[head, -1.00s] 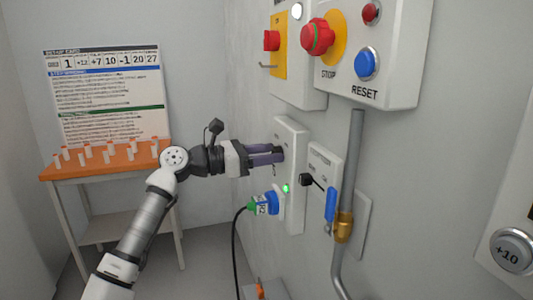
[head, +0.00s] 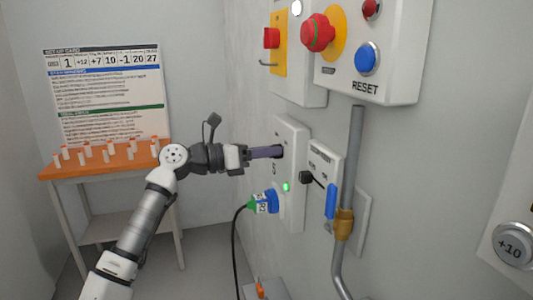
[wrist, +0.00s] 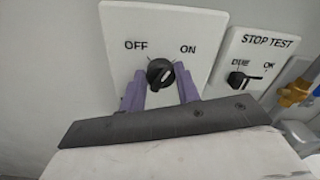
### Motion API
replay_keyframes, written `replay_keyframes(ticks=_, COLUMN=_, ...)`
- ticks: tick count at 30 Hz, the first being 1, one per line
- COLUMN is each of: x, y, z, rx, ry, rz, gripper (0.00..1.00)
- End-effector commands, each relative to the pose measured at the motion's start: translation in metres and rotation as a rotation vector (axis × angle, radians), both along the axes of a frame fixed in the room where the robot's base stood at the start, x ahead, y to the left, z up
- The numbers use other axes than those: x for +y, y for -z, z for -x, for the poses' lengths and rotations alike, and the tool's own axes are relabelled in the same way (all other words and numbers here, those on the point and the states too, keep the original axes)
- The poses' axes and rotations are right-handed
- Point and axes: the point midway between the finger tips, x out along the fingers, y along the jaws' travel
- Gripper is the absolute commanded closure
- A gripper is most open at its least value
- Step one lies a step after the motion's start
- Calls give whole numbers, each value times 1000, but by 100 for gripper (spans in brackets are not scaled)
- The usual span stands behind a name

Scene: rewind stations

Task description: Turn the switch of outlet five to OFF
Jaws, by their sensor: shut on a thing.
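The outlet five panel (head: 290,215) is a white box on the wall, marked with a 5. Its black rotary switch (wrist: 160,73) sits between the OFF label on the left and the ON label on the right. I cannot clearly tell which label the knob points to. My gripper (wrist: 160,84) has its purple fingers on both sides of the knob, shut on it. In the head view my gripper (head: 279,152) reaches the upper panel from the left, and its fingers hide the knob. Below, a green lamp (head: 286,187) is lit and a blue plug (head: 267,201) is inserted.
Right of the panel are a stop test box (head: 323,165) with a black knob, a pipe (head: 356,135) and a blue-handled valve (head: 331,203). Above is a box with a red stop button (head: 317,34) and blue reset button (head: 367,60). An orange-topped table (head: 120,163) stands behind my arm.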

Motion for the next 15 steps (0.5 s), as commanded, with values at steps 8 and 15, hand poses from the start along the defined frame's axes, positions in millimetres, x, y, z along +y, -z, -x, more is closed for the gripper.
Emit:
replay_keyframes(ticks=8, x=1, y=0, z=-1, rx=249, ry=-1, rz=82, gripper=91)
replay_keyframes(ticks=15, x=1, y=-1, z=-2, rx=467, ry=-1, rz=151, gripper=91)
